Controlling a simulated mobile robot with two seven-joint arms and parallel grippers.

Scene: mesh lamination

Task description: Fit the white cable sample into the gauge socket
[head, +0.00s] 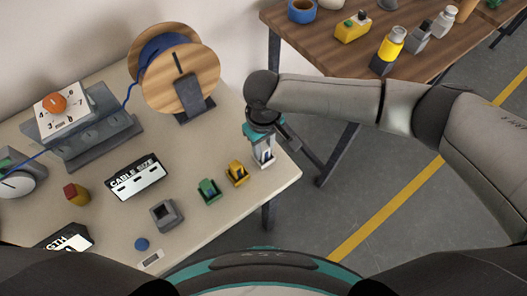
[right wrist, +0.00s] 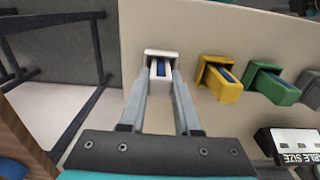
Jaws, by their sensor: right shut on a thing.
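The white cable sample (head: 264,157), a small white block with a blue core on its face, stands near the right front corner of the light table. It shows between my fingers in the right wrist view (right wrist: 161,53). My right gripper (head: 261,141) reaches down from above and is shut on it; the fingertips show in the wrist view (right wrist: 160,80). Whether the sample touches the table is unclear. A grey open-topped square block (head: 166,214), seemingly the gauge socket, stands left of the green sample and looks empty. My left gripper is not in view.
Yellow (head: 238,173) and green (head: 208,191) samples stand between the white one and the grey block. A "CABLE SIZE" sign (head: 136,177), a wooden cable reel (head: 180,75) and a dial device (head: 60,103) are further left. A brown table (head: 400,20) stands behind.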

